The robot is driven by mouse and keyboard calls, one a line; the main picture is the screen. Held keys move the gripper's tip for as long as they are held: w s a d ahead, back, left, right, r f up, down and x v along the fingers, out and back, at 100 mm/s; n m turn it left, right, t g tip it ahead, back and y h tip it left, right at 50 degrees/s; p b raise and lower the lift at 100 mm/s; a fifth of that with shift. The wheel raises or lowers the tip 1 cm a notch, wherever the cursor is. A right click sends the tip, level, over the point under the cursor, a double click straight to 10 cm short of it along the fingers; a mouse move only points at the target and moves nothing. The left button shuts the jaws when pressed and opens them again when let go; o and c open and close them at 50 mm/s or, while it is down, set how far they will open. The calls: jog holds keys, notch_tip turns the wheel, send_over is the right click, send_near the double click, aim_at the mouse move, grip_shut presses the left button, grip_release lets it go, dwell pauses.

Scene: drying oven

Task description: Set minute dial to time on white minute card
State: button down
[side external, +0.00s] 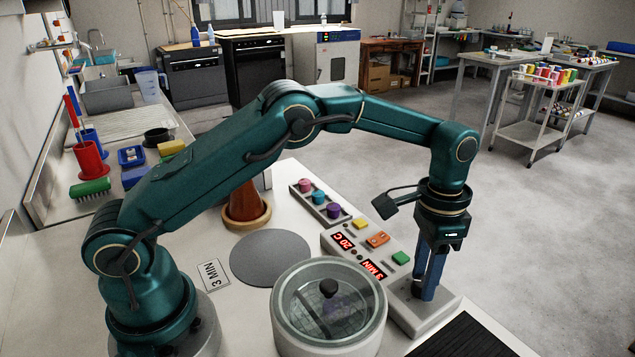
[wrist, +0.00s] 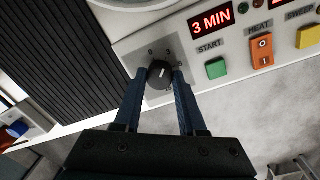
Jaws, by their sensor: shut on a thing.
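The white minute card (side external: 213,275) lies on the bench at the left and reads "3 MIN". The minute dial (wrist: 159,74) is a dark round knob with a pale pointer line, on the grey end of the control panel (wrist: 150,53). The panel's red display (wrist: 211,20) reads "3 MIN" in the wrist view; it also shows in the side view (side external: 374,269). My gripper (wrist: 160,78) points down with its blue fingers on either side of the dial, shut on it. In the side view my gripper (side external: 424,294) hides the dial. Some scale marks around the dial are hidden.
The panel also carries a "20 C" display (side external: 344,241), a green START button (side external: 401,257), an orange HEAT switch (side external: 377,239) and a yellow button (side external: 360,223). A glass-lidded round oven (side external: 290,320) stands beside it. A black ribbed mat (side external: 470,340) lies at the front right.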

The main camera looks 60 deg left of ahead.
jog(key=shift+r, duration=0.1)
dwell(0.3)
jog(key=shift+c, duration=2.4)
grip_release()
jog(key=shift+w+a+r, duration=0.1)
jog(key=shift+r, duration=2.4)
